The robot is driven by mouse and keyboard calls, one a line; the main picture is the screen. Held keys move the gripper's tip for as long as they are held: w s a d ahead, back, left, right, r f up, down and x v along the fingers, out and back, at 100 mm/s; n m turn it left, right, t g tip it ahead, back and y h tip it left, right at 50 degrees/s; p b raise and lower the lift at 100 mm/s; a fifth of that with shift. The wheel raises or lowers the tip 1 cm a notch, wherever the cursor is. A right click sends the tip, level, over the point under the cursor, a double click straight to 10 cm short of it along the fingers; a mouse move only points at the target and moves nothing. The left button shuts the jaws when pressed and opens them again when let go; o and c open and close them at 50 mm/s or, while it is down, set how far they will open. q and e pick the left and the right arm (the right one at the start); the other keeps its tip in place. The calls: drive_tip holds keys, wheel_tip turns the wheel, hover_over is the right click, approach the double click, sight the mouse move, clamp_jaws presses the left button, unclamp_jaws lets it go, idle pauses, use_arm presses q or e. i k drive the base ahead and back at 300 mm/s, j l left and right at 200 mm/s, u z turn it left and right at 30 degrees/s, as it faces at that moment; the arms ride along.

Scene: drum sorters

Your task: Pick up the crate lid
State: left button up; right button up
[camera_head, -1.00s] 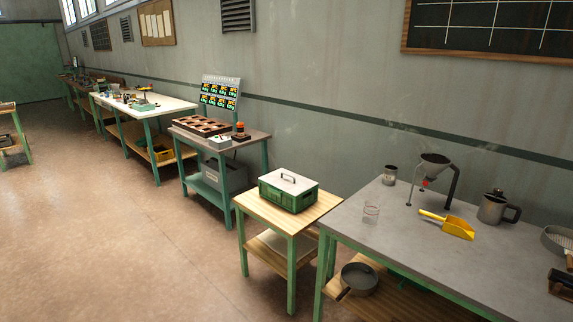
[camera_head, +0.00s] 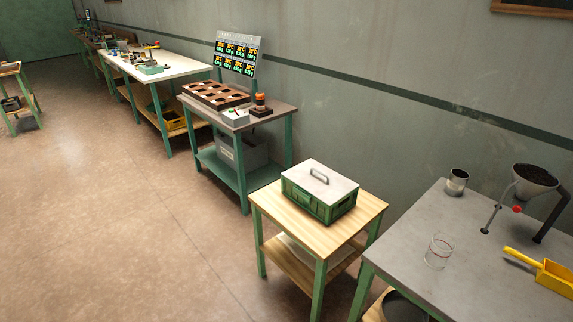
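The crate lid (camera_head: 305,181) is a flat, pale grey-white panel with a dark handle (camera_head: 320,176) on top. It sits on a green crate (camera_head: 331,212), covering its top, so the crate's inside is hidden. The crate stands on a small wooden-topped table (camera_head: 286,222) with green legs, right of the middle of the head view. Neither of my grippers shows in the view.
A grey-topped workbench (camera_head: 415,240) stands close at the right, bearing a glass beaker (camera_head: 439,251), a metal cup (camera_head: 457,182), a funnel (camera_head: 534,181) and a yellow scoop (camera_head: 553,275). A table with a compartment tray (camera_head: 215,95) stands beyond.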

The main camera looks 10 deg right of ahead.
sight(328, 185)
drive_tip(key=i+j+u, duration=0.1)
drive_tip(key=i+u, duration=0.3)
drive_tip(key=i, duration=0.3)
drive_tip(key=i+l+u, duration=0.1)
drive_tip(key=i+u, duration=0.3)
drive_tip(key=i, duration=0.35)
drive_tip(key=i+z, duration=0.2)
drive_tip(key=z, duration=0.2)
drive_tip(key=i+z, duration=0.15)
drive_tip(key=z, duration=0.25)
drive_tip(key=i+j+z, duration=0.1)
drive_tip(key=z, duration=0.25)
drive_tip(key=i+j+z, duration=0.15)
drive_tip(key=z, duration=0.25)
drive_tip(key=i, duration=0.1)
